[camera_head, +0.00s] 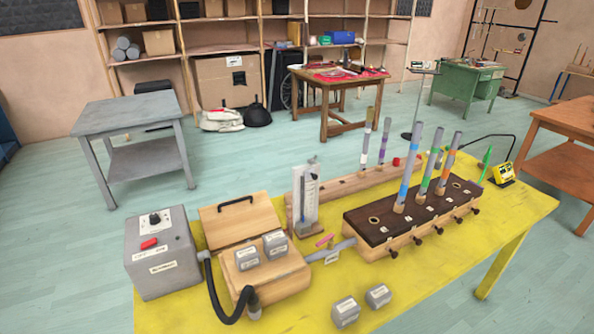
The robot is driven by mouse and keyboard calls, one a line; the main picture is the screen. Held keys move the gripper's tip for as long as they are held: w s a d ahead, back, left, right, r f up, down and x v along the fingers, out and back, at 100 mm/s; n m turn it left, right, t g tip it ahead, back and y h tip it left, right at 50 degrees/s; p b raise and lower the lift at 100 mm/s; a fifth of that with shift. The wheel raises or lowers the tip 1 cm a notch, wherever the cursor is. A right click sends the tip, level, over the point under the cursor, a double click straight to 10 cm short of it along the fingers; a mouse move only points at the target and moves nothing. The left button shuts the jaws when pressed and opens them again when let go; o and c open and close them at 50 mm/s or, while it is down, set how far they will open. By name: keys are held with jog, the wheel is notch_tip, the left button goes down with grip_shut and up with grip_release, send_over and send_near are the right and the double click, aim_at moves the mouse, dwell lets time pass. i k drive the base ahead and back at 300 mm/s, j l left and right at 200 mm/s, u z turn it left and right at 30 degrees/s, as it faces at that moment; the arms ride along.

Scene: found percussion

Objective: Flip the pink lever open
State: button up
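A small pink lever (324,240) sits on the yellow table (425,285), at the grey pipe piece (331,252) between the open wooden box (290,282) and the dark-topped wooden block (372,238). It looks like a short bar lying at a slant, its right end higher in the picture. The picture is too small to tell whether it is open or closed. My gripper and arm are not in view.
A grey blower box (160,255) with a red switch and black hose stands at left. A clear upright gauge (305,197) stands just behind the lever. Coloured tubes rise from the block. Two small grey weights (346,311) lie near the front edge.

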aim_at(329, 236)
jog(key=i+l, duration=0.15)
jog(key=l, duration=0.35)
jog(key=i+l+u, duration=0.1)
jog(key=l, duration=0.4)
jog(key=i+l, duration=0.1)
jog(key=l, duration=0.4)
jog(key=i+l+u, duration=0.1)
jog(key=l, duration=0.4)
